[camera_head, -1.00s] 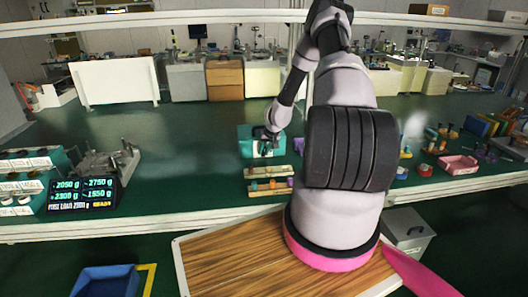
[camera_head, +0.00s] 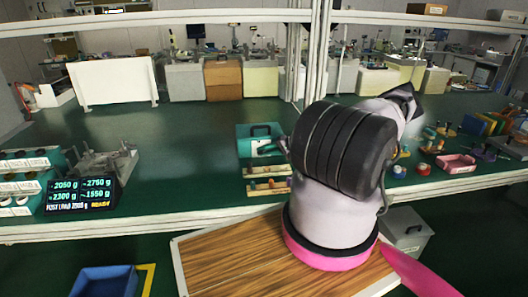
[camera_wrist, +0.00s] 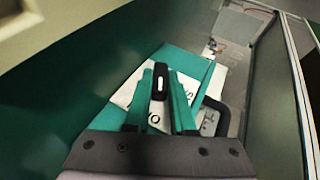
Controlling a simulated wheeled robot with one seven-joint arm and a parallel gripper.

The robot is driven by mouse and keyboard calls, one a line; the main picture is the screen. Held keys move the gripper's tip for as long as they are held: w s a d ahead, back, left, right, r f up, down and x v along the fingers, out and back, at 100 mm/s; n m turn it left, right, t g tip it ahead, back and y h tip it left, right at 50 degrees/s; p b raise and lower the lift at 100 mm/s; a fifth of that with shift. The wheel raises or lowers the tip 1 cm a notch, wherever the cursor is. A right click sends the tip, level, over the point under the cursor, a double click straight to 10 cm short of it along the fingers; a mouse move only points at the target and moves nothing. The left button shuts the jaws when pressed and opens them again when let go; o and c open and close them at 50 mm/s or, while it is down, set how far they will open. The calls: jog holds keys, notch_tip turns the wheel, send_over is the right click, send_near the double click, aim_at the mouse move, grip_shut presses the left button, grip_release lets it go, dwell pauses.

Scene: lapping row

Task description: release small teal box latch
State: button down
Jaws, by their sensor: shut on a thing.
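The small teal box (camera_head: 245,143) stands on the dark green bench, with a white front panel and a dark handle; the right side of it is partly covered by my arm. In the wrist view the teal box (camera_wrist: 186,62) lies just beyond my fingers, with white lettered label patches and the dark handle (camera_wrist: 224,108) to the right. My gripper (camera_wrist: 160,80) has two teal fingers closed around a black latch (camera_wrist: 160,84) with a pale slot. The rest of the latch is hidden by the fingers. In the head view my arm hides most of the gripper.
A wooden rack with small coloured pieces (camera_head: 268,186) stands just in front of the box. A readout display (camera_head: 82,195) and a grey metal fixture (camera_head: 108,160) are at left. A pink tray (camera_head: 456,163) is at right. The bench left of the box is clear.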

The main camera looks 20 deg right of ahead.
jog(key=shift+w+d+m+t+y, duration=0.15)
jog(key=shift+d+m+t+y, duration=0.15)
jog(key=shift+t+y, duration=0.45)
jog(key=shift+y, duration=0.25)
jog(key=c, duration=0.8)
grip_release()
jog(key=shift+o, duration=0.2)
jog(key=shift+a+f+g, duration=0.1)
jog(key=shift+a+g, duration=0.05)
jog(key=shift+g, duration=0.1)
jog(key=v, duration=1.1)
jog(key=shift+a+f, duration=0.1)
jog(key=shift+o, duration=0.3)
